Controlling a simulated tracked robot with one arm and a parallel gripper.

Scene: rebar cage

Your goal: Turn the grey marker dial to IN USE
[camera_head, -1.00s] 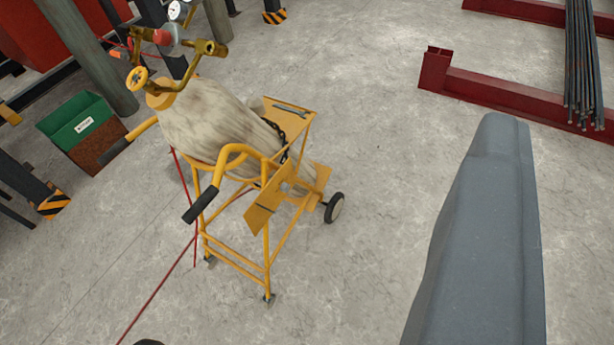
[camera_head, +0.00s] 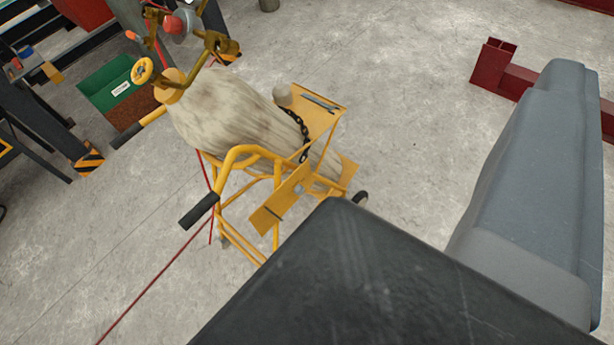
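No grey marker dial with readable lettering shows. A yellow cylinder trolley (camera_head: 232,160) carries a pale, mottled cylinder (camera_head: 225,108) in the left half of the view. Brass fittings, a yellow handwheel (camera_head: 143,71) and a round grey-and-red part (camera_head: 176,24) are at the cylinder's top. Whether that part is the dial, I cannot tell. A small yellow plate (camera_head: 282,200) hangs on the trolley's frame, its markings unreadable. My gripper's fingers are not in view. A large grey part, likely mine, fills the right side.
A black slab (camera_head: 370,285) covers the bottom centre and hides part of the trolley and a wheel. A red hose (camera_head: 150,285) runs over the floor. A green-and-brown bin (camera_head: 110,95) stands upper left. Red steel beams (camera_head: 500,65) lie upper right. Floor between trolley and beams is clear.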

